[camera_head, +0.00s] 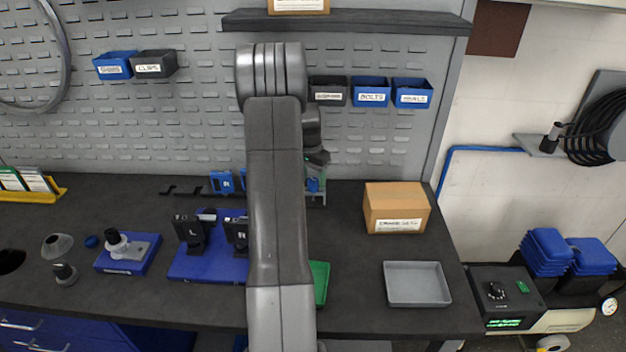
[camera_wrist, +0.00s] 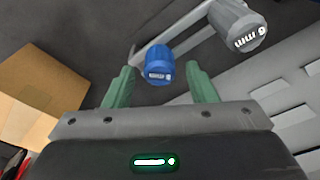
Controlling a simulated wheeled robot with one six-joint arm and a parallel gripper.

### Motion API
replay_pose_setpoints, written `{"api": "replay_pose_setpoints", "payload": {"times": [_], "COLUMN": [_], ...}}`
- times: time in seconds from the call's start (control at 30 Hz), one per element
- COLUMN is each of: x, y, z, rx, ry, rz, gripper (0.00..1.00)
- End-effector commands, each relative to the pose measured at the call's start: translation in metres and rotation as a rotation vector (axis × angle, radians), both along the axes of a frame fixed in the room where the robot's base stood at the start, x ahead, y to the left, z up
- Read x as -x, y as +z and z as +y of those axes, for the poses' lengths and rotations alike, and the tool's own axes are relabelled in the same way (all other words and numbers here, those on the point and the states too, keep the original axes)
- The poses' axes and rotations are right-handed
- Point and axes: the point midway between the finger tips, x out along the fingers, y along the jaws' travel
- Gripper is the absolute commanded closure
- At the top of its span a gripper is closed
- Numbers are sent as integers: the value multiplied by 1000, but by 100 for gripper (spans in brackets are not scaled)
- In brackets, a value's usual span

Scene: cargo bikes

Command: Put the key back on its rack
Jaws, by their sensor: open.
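My gripper (camera_wrist: 160,72) is open, its two green fingers standing either side of a blue labelled piece (camera_wrist: 158,65), which may be the head of the key. The fingers look apart from it. A grey labelled piece (camera_wrist: 240,26) stands up and right of it, beside a pale bar (camera_wrist: 172,30) that may be part of the rack. In the head view, my gripper (camera_head: 315,178) is low over the back of the bench, right of my arm, with a small blue piece (camera_head: 313,185) beneath. My arm hides part of this area. I cannot tell for sure which piece is the key.
A cardboard box (camera_head: 397,210) stands right of my gripper, with an empty grey tray (camera_head: 416,286) in front. A blue fixture (camera_head: 210,262) is left of my arm. Small blue pieces (camera_head: 222,182) stand at the bench back. Bins (camera_head: 370,92) hang on the wall above.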

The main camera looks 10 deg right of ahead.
Motion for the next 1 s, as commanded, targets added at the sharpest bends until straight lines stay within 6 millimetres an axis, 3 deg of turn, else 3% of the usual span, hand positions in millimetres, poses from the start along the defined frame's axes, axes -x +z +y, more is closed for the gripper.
{"api": "replay_pose_setpoints", "payload": {"times": [0.3,0.5,1.0], "x": [5,8,10], "y": [71,100,109], "z": [7,9,10], "rx": [0,0,-1], "ry": [0,0,0], "rz": [-6,-3,-1], "gripper": [49,49,49]}}
